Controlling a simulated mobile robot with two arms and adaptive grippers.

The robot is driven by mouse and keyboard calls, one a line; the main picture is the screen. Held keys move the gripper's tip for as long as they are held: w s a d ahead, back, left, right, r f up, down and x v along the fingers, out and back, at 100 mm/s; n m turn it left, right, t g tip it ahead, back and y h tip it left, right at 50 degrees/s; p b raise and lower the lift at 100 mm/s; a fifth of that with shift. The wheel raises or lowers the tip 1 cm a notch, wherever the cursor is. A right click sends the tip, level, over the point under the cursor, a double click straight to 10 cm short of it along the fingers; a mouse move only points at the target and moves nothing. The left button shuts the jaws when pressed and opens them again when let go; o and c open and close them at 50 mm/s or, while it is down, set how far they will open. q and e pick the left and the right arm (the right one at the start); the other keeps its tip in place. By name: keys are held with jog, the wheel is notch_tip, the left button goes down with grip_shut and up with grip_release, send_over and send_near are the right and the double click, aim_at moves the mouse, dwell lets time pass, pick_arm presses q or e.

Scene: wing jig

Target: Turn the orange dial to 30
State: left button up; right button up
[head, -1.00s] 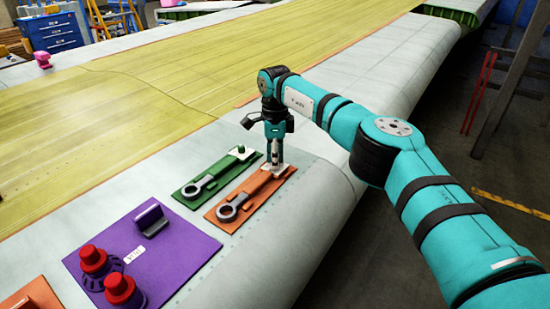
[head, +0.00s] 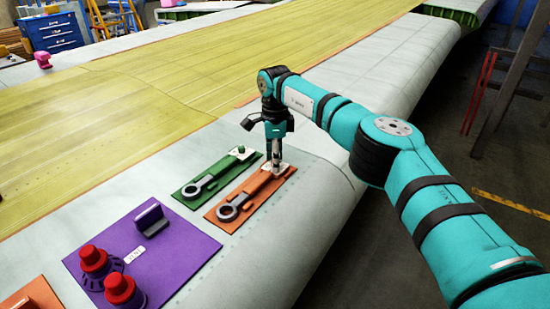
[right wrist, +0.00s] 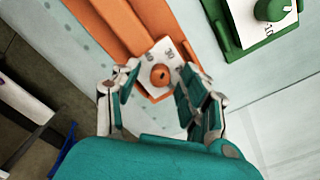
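The orange dial (right wrist: 160,76) is a small round knob with a dark mark, on a white numbered plate (right wrist: 176,50) at the end of an orange panel (head: 229,222). The numbers are too small to read surely, and I cannot tell the dial's setting. My right gripper (right wrist: 157,92) points down over this plate, with one finger on each side of the dial. The fingers stand apart, and I see gaps between them and the knob in the right wrist view. In the head view the gripper (head: 276,163) hides the dial. My left gripper is not in view.
A green panel (head: 190,190) with a green dial (head: 240,149) lies close beside the orange one. A purple panel (head: 180,245) with red knobs (head: 119,289) is nearer at left. The wing's rounded edge (head: 330,195) drops off to the right.

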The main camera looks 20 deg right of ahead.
notch_tip(320, 180, up, 12)
dwell(0.6)
jog(key=shift+w, duration=0.1)
